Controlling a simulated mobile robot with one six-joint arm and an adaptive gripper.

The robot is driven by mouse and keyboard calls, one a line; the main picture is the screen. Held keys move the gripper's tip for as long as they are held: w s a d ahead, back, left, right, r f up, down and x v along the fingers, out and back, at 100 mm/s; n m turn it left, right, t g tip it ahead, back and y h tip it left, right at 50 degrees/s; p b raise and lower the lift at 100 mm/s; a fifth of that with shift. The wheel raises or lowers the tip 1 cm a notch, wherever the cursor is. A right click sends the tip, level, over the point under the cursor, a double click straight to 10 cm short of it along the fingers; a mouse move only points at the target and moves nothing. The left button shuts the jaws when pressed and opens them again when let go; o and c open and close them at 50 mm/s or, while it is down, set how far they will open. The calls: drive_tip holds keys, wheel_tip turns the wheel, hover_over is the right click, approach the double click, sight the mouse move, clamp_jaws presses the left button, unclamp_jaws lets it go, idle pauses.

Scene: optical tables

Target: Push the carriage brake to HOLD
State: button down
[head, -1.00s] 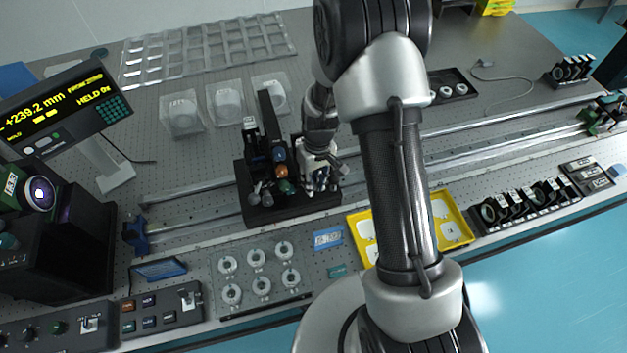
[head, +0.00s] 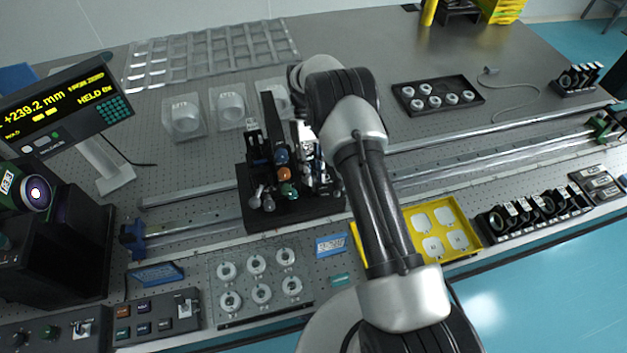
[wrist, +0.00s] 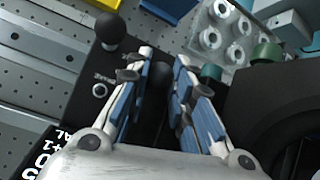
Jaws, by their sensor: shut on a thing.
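The black carriage (head: 290,212) sits on the rails left of centre in the head view, with orange, blue and green knobs on its top. My gripper (head: 318,182) is at its right side, partly hidden by my arm. In the wrist view my gripper (wrist: 162,72) has its blue-padded fingers closed around a dark upright piece (wrist: 160,76) on the carriage. I cannot tell for certain that this piece is the brake lever. A black ball knob (wrist: 109,28) stands left of the fingers, apart from them, near small white lettering too blurred to read.
A yellow tray (head: 470,222) lies to the right of my arm. A plate with several rings (head: 258,290) is in front of the carriage. Clear boxes (head: 184,118) stand behind it. The rails run on to the right.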

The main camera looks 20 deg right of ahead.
drive_tip(key=shift+w+f+g+b, duration=0.4)
drive_tip(key=shift+g+b, duration=0.2)
drive_tip(key=shift+b, duration=0.95)
drive_tip(key=shift+w+r+g+b, duration=0.15)
drive_tip(key=shift+g+b, duration=0.15)
drive_tip(key=shift+b, duration=0.25)
drive_tip(key=c, duration=1.4)
unclamp_jaws()
drive_tip(key=shift+r, duration=0.1)
drive_tip(key=shift+r, duration=0.1)
